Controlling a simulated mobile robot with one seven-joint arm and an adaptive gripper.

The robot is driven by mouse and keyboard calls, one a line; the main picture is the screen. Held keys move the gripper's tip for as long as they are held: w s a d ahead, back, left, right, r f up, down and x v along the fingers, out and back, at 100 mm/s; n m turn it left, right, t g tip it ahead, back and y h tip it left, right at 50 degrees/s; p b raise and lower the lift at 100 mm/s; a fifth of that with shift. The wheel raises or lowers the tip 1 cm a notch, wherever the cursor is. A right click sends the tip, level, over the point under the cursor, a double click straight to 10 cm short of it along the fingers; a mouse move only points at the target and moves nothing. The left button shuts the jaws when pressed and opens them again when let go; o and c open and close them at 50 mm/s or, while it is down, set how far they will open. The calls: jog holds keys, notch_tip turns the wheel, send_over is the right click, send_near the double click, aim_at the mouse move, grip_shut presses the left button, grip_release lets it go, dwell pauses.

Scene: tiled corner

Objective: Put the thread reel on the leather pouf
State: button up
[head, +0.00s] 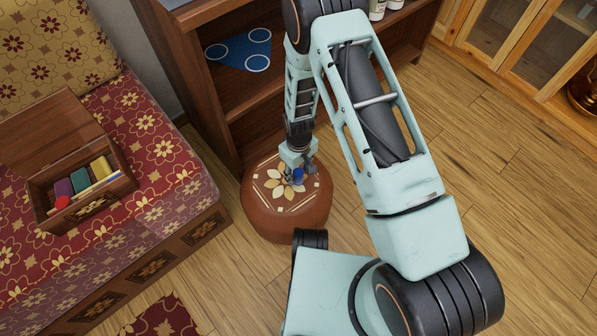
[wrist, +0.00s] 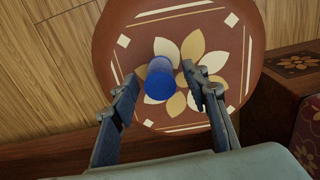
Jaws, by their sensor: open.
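The thread reel (wrist: 159,79) is blue and stands on the leather pouf, on the flower pattern near the middle of its top. It also shows in the head view (head: 298,176), partly hidden by my gripper. The leather pouf (head: 270,217) is round and brown, with a cream and gold flower; it also shows in the wrist view (wrist: 112,43). My gripper (wrist: 163,84) is open over the pouf, with one finger on each side of the reel in the picture. Gaps show between the fingers and the reel. In the head view my gripper (head: 303,170) is low over the pouf.
A wooden shelf (head: 222,113) stands behind the pouf, with a blue piece (head: 240,50) bearing white rings on it. Wooden floor (head: 505,200) is clear at right.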

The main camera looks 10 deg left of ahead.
aim_at(298, 173)
notch_tip(298, 173, up, 12)
jog(key=p, duration=0.3)
jog(key=shift+p, duration=0.35)
